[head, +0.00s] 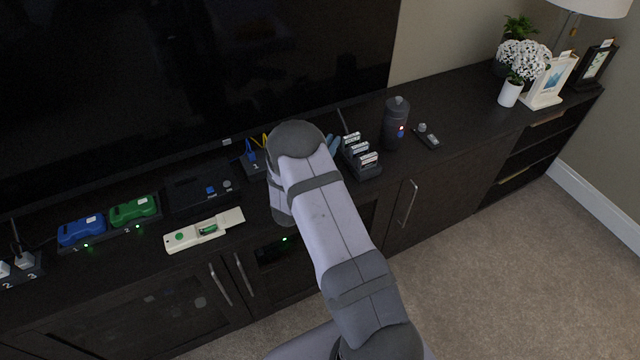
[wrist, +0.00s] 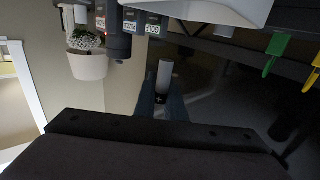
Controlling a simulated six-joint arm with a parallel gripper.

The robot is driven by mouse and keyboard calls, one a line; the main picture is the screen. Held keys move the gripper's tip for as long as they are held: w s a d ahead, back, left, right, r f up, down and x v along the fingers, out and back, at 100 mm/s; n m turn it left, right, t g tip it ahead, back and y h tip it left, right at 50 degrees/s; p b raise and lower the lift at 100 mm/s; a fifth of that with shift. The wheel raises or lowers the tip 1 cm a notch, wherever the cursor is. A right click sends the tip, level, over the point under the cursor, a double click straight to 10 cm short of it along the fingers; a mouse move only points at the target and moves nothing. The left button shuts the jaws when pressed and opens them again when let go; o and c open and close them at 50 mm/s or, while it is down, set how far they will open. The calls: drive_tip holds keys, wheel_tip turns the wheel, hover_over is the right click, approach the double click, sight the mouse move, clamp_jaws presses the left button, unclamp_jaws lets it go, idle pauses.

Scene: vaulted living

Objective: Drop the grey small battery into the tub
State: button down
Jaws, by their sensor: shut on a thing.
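My gripper (wrist: 164,104) is shut on a small grey cylinder, the grey small battery (wrist: 164,74), which stands out between the two bluish fingers in the wrist view. I cannot make out a tub for certain in either view.
A dark cabinet top holds a white remote (head: 190,236) with a green battery in its open bay, blue (head: 81,230) and green (head: 133,210) controllers, a black box (head: 199,190), a slotted holder (head: 363,168), a dark canister (head: 396,122) and a small dark device (head: 427,137). White flowers (head: 523,58) stand right.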

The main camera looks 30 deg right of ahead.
drive_tip(key=shift+f+b, duration=1.85)
drive_tip(key=shift+f, duration=0.95)
drive_tip(key=c, duration=1.7)
unclamp_jaws()
drive_tip(key=shift+c, duration=0.2)
drive_tip(key=shift+b+v, duration=0.55)
drive_tip(key=shift+v, duration=3.1)
